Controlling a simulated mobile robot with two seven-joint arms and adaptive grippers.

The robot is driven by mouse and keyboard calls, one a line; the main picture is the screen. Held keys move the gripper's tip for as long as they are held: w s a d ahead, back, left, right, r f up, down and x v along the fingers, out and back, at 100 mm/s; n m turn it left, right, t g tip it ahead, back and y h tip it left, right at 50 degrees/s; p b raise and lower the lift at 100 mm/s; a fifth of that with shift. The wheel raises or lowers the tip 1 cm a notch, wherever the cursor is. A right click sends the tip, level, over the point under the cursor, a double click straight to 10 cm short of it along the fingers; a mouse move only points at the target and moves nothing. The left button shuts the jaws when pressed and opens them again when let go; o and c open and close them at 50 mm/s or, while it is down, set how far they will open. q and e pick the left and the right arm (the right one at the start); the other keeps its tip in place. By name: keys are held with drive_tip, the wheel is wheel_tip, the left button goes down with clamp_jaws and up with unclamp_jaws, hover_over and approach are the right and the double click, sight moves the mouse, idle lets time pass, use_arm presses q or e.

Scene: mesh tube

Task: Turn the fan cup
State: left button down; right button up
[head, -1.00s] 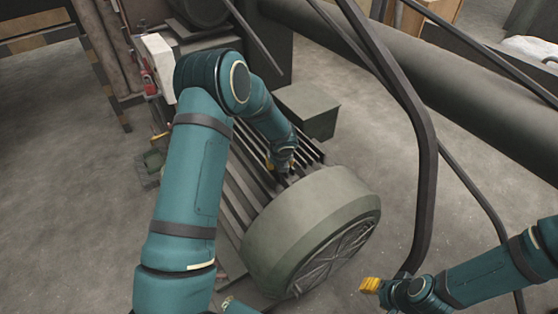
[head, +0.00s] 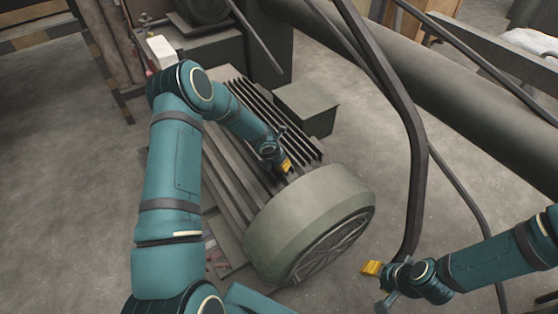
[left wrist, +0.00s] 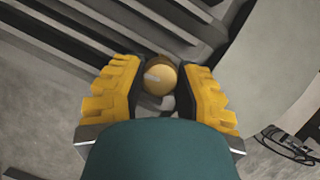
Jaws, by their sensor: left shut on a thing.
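The fan cup appears to be the small round brass cap (left wrist: 162,78) with a pale mark on its face, in the left wrist view. It sits between the yellow ribbed fingers of my left gripper (left wrist: 160,92), which is shut on it. In the head view my left gripper (head: 286,166) is at the motor's ribs beside the round grey-green end cover (head: 305,205); the cap is hidden there. My right gripper (head: 371,268), with yellow fingertips, is in free space right of the cover; its finger gap is not clear.
The ribbed motor body (head: 228,175) lies on the concrete floor. A grey box (head: 306,100) sits on its far side. A dark bent rail (head: 415,150) rises between the motor and my right arm. A thick pipe (head: 470,105) runs behind.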

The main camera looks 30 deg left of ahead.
use_arm(q)
drive_tip(key=shift+w+m, duration=0.1)
drive_tip(key=shift+m, duration=0.4)
drive_tip(key=c, duration=0.6)
unclamp_jaws()
drive_tip(key=v, duration=1.2)
drive_tip(key=shift+a, duration=0.15)
